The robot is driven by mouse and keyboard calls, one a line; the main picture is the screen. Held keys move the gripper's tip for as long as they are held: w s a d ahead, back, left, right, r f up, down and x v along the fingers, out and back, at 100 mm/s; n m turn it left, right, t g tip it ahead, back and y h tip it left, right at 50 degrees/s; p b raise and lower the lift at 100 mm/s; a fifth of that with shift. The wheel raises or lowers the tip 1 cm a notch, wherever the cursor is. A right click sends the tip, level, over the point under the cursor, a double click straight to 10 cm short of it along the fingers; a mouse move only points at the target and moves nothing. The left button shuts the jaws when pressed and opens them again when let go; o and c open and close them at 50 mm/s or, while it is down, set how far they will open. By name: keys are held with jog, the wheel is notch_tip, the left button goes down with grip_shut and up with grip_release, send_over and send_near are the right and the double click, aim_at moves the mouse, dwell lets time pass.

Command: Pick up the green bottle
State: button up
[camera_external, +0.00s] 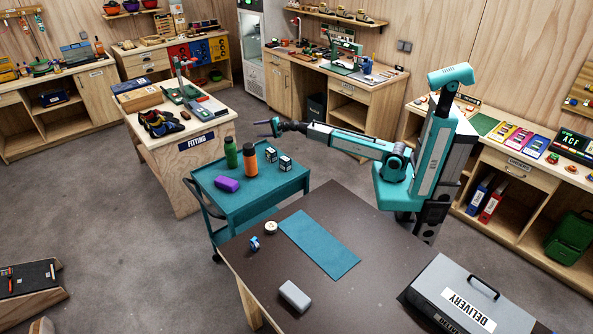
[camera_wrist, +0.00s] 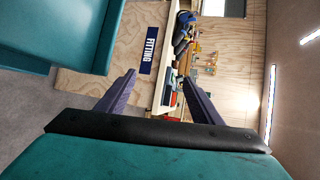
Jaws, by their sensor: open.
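The green bottle (camera_external: 231,152) stands upright on the teal cart (camera_external: 268,190), at its back left. An orange bottle (camera_external: 249,158) with a dark cap stands just right of it. My gripper (camera_external: 268,128) is open and empty, held above the far side of the cart, up and to the right of the green bottle. In the wrist view my gripper (camera_wrist: 158,88) shows its two dark fingers spread apart, with nothing between them. The green bottle does not show in the wrist view. Part of the teal cart (camera_wrist: 85,30) shows there at the upper left.
A purple case (camera_external: 227,184) lies on the cart, and two small dark boxes (camera_external: 278,160) stand at its right. The fitting bench (camera_external: 195,150) is behind the cart. The dark table (camera_external: 340,215) in front holds a teal mat (camera_external: 318,245) and a grey case (camera_external: 294,296).

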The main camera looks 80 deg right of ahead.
jog(key=w+a+r+m+t+y+p, duration=0.2)
jog(key=a+r+m+y+p, duration=0.15)
jog(key=a+r+m, duration=0.6)
jog(key=m+t+y+p, duration=0.1)
jog(key=m+y+p, duration=0.1)
jog(key=y, duration=0.3)
send_near(230, 138)
jog(key=shift+w+a+f+h, duration=0.25)
jog(key=shift+w+f, duration=0.05)
jog(key=shift+w, duration=0.15)
jog(key=shift+w, duration=0.1)
jog(key=shift+p+x, duration=0.35)
jog(key=shift+x, duration=3.15)
jog(key=shift+w+a, duration=0.2)
jog(key=shift+w, duration=0.5)
jog(key=shift+w, duration=0.1)
jog(key=p+x, duration=0.1)
jog(key=x, duration=0.4)
jog(key=shift+a+f, duration=0.1)
jog(key=shift+f, duration=0.1)
